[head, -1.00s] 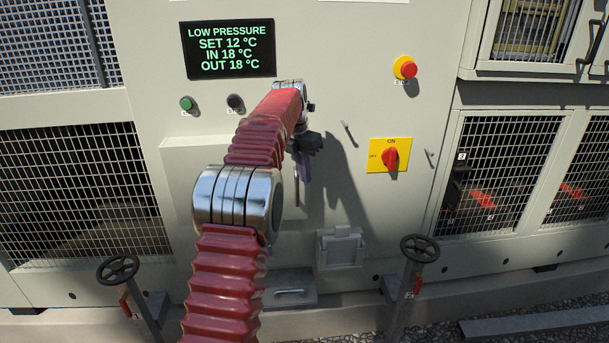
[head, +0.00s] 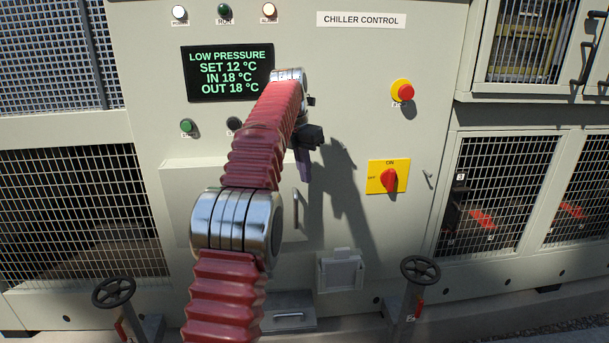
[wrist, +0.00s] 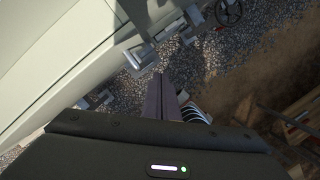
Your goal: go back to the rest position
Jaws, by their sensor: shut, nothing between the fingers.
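My gripper (wrist: 160,97) shows in the wrist view as two dark fingers lying together, shut and empty. It points down past the cabinet toward the gravel. In the head view my red-sleeved arm reaches up in front of the control panel (head: 440,60).
The display (head: 228,73) reads LOW PRESSURE. A red-topped button (head: 404,91) and a red rotary switch (head: 389,181) sit to the right of my arm. Two valve handwheels (head: 114,292) and (head: 420,270) stand low in front. Gravel (wrist: 250,65) lies beside the cabinet in the wrist view.

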